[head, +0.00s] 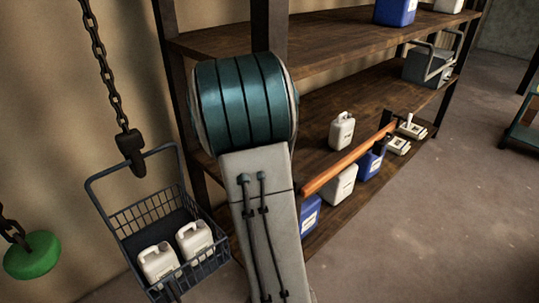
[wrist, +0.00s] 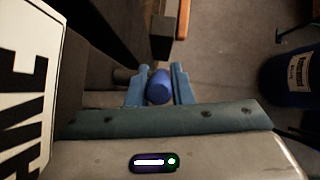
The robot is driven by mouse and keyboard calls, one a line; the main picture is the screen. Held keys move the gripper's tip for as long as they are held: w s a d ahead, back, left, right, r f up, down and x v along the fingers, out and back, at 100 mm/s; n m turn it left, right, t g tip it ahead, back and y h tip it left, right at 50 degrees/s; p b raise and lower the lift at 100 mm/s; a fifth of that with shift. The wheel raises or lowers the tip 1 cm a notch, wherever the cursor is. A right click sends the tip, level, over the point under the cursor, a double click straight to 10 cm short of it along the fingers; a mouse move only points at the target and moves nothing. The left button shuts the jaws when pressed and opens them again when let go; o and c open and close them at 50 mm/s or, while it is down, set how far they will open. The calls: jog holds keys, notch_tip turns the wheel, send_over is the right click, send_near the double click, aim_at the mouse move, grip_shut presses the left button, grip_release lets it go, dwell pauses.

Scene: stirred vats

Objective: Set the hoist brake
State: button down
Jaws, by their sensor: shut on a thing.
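In the wrist view my gripper (wrist: 158,84) has its two blue fingers shut on a blue rounded grip (wrist: 160,88), which looks like the end of the brake handle. A short dark rod shows just left of the fingers; whether it joins the grip is unclear. A white sign (wrist: 25,80) with large black letters, partly cut off, stands at the left. In the head view my own arm fills the middle and hides my gripper and the handle. A dark hook (head: 130,148) hangs on a chain (head: 102,65) over a wire basket (head: 195,272) holding two white jugs (head: 158,262).
A wooden shelf rack (head: 335,98) with white and blue jugs stands behind my arm. An orange bar (head: 350,160) runs along its front. A green disc (head: 32,255) hangs at the left. A blue drum (wrist: 292,78) stands right in the wrist view.

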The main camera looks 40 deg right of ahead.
jog(key=c, duration=1.3)
grip_release()
jog(key=b+v, duration=0.2)
jog(key=v, duration=1.1)
jog(key=shift+a+r, duration=0.25)
jog(key=shift+r, duration=0.1)
